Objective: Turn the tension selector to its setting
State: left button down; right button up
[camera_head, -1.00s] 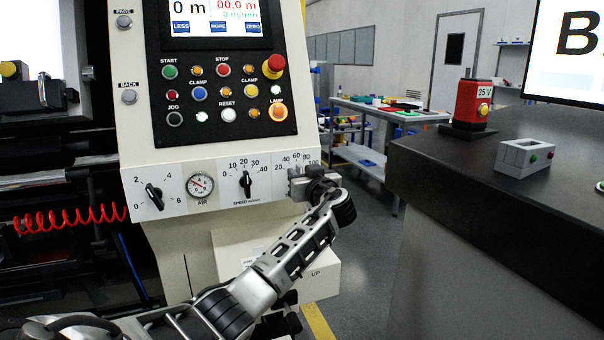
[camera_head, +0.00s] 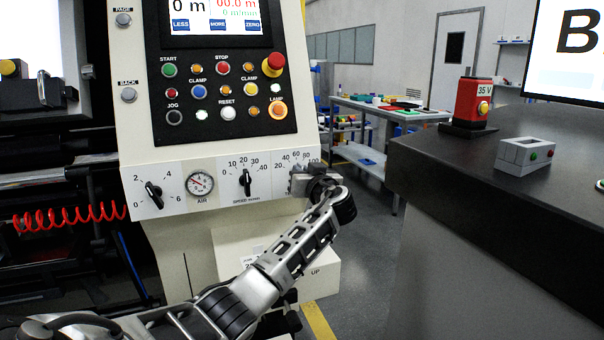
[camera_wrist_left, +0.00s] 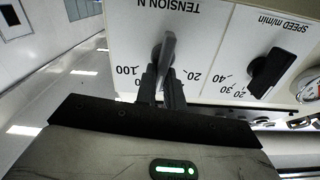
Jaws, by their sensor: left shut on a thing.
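The tension selector (camera_wrist_left: 167,52) is a grey pointer knob under an upside-down "TENSION N" label in the left wrist view. Its scale reads from 20 to 100. My left gripper (camera_wrist_left: 163,82) is shut on the knob, with a dark finger on each side of its lower end. In the head view my left gripper (camera_head: 305,184) is at the right end of the white dial panel (camera_head: 225,207) and hides the knob. Part of the tension scale shows above it. The knob's exact reading cannot be told. My right gripper is not in view.
The speed knob (camera_head: 245,183), the air gauge (camera_head: 200,184) and another black knob (camera_head: 153,195) sit left of my gripper. Push buttons and a red mushroom button (camera_head: 272,68) are above. A dark counter (camera_head: 450,165) stands to the right, across an open floor gap.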

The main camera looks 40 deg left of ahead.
pick_arm(q)
jog(key=m, duration=0.3)
jog(key=m+p, duration=0.1)
jog(key=m, duration=0.2)
jog(key=w+f+m+p, duration=0.1)
jog(key=m, duration=0.3)
jog(key=shift+d, duration=0.3)
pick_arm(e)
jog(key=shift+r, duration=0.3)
pick_arm(q)
jog(key=shift+m, duration=0.4)
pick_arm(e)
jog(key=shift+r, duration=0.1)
pick_arm(q)
jog(key=c, duration=1.5)
grip_release()
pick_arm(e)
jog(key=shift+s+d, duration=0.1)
